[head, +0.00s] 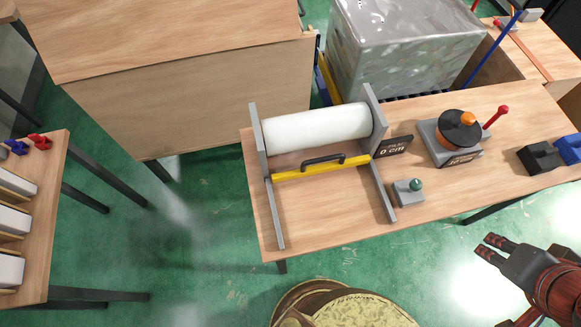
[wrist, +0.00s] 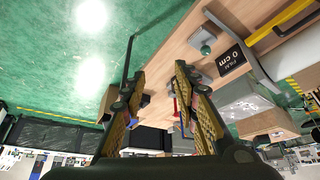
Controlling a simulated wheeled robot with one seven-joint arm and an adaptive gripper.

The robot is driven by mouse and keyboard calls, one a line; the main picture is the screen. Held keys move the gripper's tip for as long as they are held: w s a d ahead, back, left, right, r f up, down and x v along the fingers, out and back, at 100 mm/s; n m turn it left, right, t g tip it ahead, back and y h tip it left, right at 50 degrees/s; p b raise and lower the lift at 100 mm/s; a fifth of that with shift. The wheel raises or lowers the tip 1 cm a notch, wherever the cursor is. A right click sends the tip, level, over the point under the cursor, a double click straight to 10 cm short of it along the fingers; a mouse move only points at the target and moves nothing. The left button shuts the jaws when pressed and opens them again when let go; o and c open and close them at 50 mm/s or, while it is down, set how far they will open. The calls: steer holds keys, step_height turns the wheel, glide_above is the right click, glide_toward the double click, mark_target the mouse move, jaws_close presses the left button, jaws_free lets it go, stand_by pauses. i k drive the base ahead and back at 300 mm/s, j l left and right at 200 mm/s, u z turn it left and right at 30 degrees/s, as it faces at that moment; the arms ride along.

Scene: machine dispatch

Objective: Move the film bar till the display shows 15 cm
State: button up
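The yellow film bar (head: 318,169) with a black handle (head: 323,160) lies across two grey rails, close in front of the white film roll (head: 317,127). The black display (head: 394,147) right of the roll reads 0 cm. It also shows in the wrist view (wrist: 237,59), where part of the yellow bar (wrist: 280,22) is at the top right. My gripper (head: 487,246) is open and empty, over the floor in front of the table's right part, well away from the bar. Its two fingers (wrist: 157,82) are spread apart in the wrist view.
A grey box with a green button (head: 409,191) sits right of the rails. A turntable device with an orange knob (head: 459,135) and a red-knobbed lever (head: 495,117) stands further right. Black and blue blocks (head: 541,158) are at the right. Green floor lies in front of the table.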

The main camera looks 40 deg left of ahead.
mark_target(343, 162)
steer(key=u, duration=1.65)
steer(key=i+l+u, duration=0.15)
steer(key=i+l, duration=0.1)
steer(key=i, duration=0.1)
